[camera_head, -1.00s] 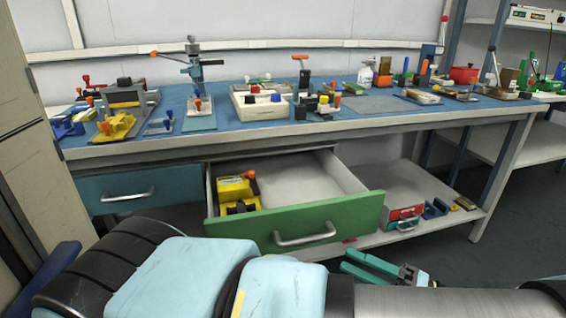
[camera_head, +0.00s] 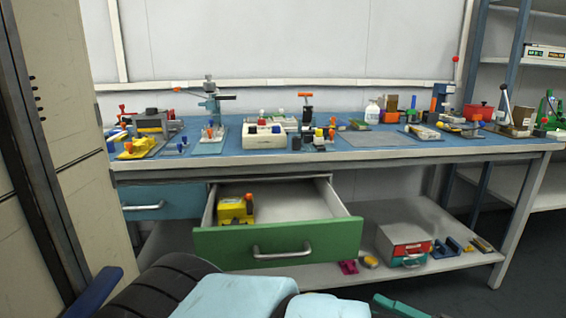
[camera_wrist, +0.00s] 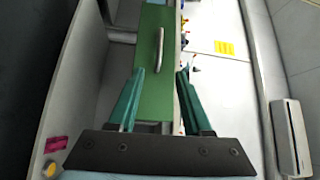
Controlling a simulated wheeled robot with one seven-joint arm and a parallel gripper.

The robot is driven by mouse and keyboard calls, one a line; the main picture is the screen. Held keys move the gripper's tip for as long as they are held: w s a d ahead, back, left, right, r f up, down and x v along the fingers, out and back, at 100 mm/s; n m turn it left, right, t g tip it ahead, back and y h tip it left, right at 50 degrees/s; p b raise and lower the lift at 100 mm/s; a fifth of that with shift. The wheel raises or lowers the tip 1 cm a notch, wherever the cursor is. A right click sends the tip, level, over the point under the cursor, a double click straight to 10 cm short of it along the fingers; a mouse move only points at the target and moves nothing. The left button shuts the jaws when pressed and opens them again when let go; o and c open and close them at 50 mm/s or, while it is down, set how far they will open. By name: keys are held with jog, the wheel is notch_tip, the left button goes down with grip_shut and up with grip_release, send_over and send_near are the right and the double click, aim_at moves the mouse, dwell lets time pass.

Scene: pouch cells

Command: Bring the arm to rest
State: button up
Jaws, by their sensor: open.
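My gripper (camera_wrist: 160,72) is open and empty in the wrist view, its two green fingers spread apart. The green drawer front (camera_wrist: 153,88) with its handle (camera_wrist: 159,50) shows beyond and between the fingers; I cannot tell the exact distance. In the head view, my pale blue arm runs along the bottom edge, and only a bit of green gripper shows there, mostly cut off. The green drawer (camera_head: 225,249) stands open below the bench, with a yellow block-like device (camera_head: 235,210) inside at the left.
The blue-topped workbench (camera_head: 375,140) carries several fixtures and tools. A blue drawer (camera_head: 178,197) is shut. A beige cabinet (camera_head: 85,200) stands close at left. Dark floor shows at right.

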jog(key=w+a+n+g+h, duration=0.2)
jog(key=w+a+g+h, duration=0.5)
jog(key=a+g, duration=0.6)
jog(key=w+a+r+n+t+h, duration=0.1)
jog(key=a+r+h, duration=0.2)
jog(key=a, duration=0.1)
jog(key=w+a+r+t+h, duration=0.1)
jog(key=w+a+r+h, duration=0.1)
jog(key=a+r+h, duration=0.1)
jog(key=w+a+r+n+t+h, duration=0.1)
jog(key=w+a+r+h, duration=0.1)
jog(key=a, duration=0.3)
jog(key=shift+w+a+r+n+t+h, duration=0.1)
jog(key=shift+a+r+n+t+h, duration=0.1)
jog(key=shift+r, duration=0.15)
jog(key=shift+w+a+r+n+t+h, duration=0.1)
jog(key=shift+r+t+h, duration=0.1)
jog(key=shift+r, duration=0.15)
notch_tip(320, 180, up, 21)
jog(key=p, duration=2.1)
